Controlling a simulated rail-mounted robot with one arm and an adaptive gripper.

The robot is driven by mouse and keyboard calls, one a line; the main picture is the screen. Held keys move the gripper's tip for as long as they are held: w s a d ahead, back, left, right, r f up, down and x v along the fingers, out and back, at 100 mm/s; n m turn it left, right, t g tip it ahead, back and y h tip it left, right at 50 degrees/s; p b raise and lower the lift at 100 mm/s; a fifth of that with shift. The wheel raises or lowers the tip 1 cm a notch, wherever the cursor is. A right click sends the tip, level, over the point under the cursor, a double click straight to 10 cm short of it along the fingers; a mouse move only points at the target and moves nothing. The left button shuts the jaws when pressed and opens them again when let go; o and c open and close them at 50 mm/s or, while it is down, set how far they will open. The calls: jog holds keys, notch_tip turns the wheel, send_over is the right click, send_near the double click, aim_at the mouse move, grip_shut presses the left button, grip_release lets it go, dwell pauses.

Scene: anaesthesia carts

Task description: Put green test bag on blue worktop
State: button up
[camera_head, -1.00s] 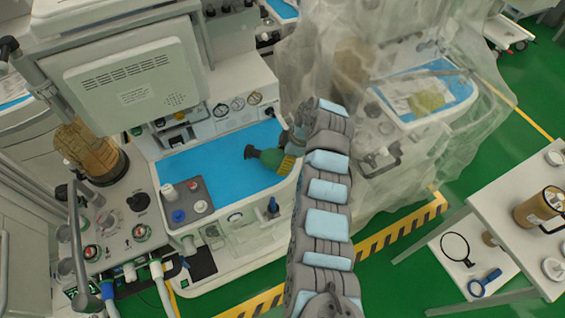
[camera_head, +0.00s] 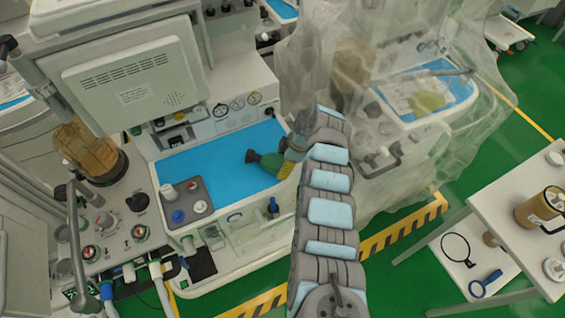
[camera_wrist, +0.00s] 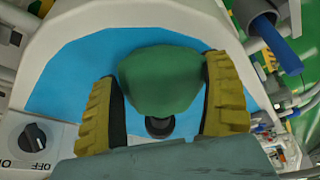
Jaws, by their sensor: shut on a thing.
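The green test bag (camera_head: 270,162) has a dark neck at its left end and is over the right part of the blue worktop (camera_head: 206,163) in the head view. My gripper (camera_head: 287,165) is at the bag's right end, partly hidden by my arm. In the wrist view the green bag (camera_wrist: 160,80) sits between the two yellow ribbed fingers of my gripper (camera_wrist: 165,95), which are shut on it. Blue worktop (camera_wrist: 60,75) shows around and behind the bag. I cannot tell whether the bag touches the worktop.
A plastic-draped cart (camera_head: 400,110) is to the right. The worktop's middle is clear.

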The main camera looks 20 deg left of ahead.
jog(key=o, duration=1)
jog(key=shift+o, duration=0.2)
jog(key=shift+r, duration=0.15)
jog(key=v, duration=1.1)
jog(key=shift+d+r, duration=0.2)
jog(key=shift+r, duration=0.15)
